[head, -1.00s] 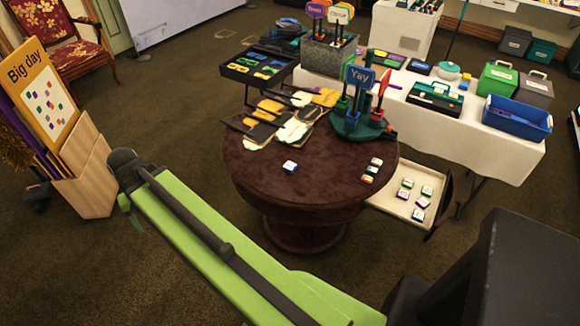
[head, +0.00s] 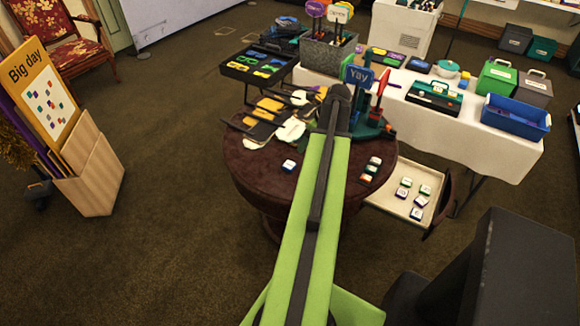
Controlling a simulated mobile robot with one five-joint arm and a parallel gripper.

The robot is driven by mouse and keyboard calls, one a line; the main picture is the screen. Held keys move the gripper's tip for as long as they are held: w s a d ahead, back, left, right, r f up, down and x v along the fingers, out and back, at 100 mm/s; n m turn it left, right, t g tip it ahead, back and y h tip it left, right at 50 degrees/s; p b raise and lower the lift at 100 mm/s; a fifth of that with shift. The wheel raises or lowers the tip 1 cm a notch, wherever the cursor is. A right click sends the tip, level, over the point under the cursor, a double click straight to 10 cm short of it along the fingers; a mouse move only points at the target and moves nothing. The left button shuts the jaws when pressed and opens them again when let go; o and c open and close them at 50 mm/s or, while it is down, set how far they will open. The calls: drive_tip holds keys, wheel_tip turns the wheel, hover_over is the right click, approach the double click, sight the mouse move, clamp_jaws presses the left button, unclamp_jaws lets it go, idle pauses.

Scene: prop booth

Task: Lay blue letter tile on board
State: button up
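A small tile with a blue side and a pale top (head: 289,165) lies alone on the brown round table (head: 245,170), left of my arm. Several other letter tiles (head: 421,201) lie in a pale open drawer (head: 385,203) at the table's right, some with blue or purple sides. A short row of tiles (head: 370,170) sits near the table's right edge. Which flat thing is the board I cannot tell. My green arm reaches up across the table, its dark end (head: 340,95) in front of the Yay sign's stand. My gripper itself is hidden.
Gloves and dark flat pieces (head: 270,112) cover the back left of the round table. The Yay sign (head: 359,76) stands at its back right. A "Big day" poster (head: 40,85) in a wooden holder stands far left. A white-clothed table (head: 440,128) holds bins.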

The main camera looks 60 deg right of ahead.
drive_tip(key=b, duration=1.1)
hover_over(290, 165)
drive_tip(key=s, duration=0.3)
wheel_tip(290, 165, down, 11)
drive_tip(key=shift+d+f, duration=0.15)
drive_tip(key=b+x, duration=0.4)
drive_tip(key=x, duration=0.1)
drive_tip(key=shift+w+f, duration=0.1)
drive_tip(key=shift+w, duration=0.05)
drive_tip(key=shift+r, duration=0.2)
clamp_jaws()
wheel_tip(290, 165, up, 5)
drive_tip(key=p, duration=0.5)
drive_tip(key=shift+r, duration=0.15)
drive_tip(key=s+d+r+p, duration=0.4)
drive_tip(key=s+r+p, duration=0.3)
drive_tip(key=s, duration=0.3)
drive_tip(key=shift+s+r, duration=0.15)
drive_tip(key=shift+s, duration=0.25)
